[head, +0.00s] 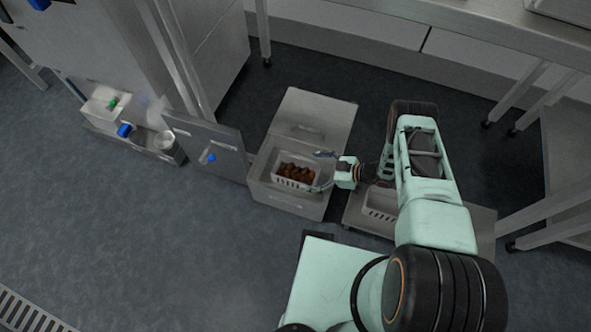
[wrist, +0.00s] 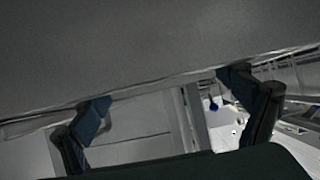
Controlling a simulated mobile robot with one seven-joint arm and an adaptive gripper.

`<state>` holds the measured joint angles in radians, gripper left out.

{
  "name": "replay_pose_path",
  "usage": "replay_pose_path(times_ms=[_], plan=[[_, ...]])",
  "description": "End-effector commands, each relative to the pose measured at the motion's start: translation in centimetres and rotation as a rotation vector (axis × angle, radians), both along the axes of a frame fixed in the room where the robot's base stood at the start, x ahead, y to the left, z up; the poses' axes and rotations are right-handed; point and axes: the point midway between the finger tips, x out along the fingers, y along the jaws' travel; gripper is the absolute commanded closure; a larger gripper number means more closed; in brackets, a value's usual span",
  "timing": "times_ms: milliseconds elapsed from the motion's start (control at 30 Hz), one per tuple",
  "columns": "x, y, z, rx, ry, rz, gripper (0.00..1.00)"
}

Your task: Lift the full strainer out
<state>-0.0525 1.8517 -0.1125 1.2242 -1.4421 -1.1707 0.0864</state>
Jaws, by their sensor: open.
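The strainer (head: 291,183) is a white slotted basket holding brown dates (head: 296,171). In the head view it sits inside an open grey metal box (head: 289,201) on the floor. My gripper (head: 324,171) is open at the strainer's right end, its fingers spread and pointing left, with nothing visibly held. Whether a finger touches the strainer cannot be told. In the wrist view both fingers of my gripper (wrist: 170,92) stand wide apart below a broad grey surface. I cannot make out the strainer there.
A second white basket (head: 378,203) sits on a low grey platform (head: 484,222) to the right, partly behind my arm. A metal door (head: 228,137) with a blue knob (head: 211,158) stands left of the box. Bench legs stand at right.

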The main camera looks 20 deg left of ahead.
Motion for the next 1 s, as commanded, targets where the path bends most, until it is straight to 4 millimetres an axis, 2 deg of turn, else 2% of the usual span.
replay_pose_path(times_ms=[267, 533, 767, 867, 1000], plan=[[0.3, 2.2, -1.6, -0.001, 0.001, 0.001, 0.07], [0.7, 5.5, -3.7, -0.001, 0.001, 0.002, 0.07], [0.8, 5.8, -3.7, -0.003, 0.001, 0.000, 0.07], [0.8, 5.8, -3.6, -0.003, 0.002, 0.000, 0.15], [0.8, 5.8, -3.6, -0.002, 0.001, 0.001, 0.30]])
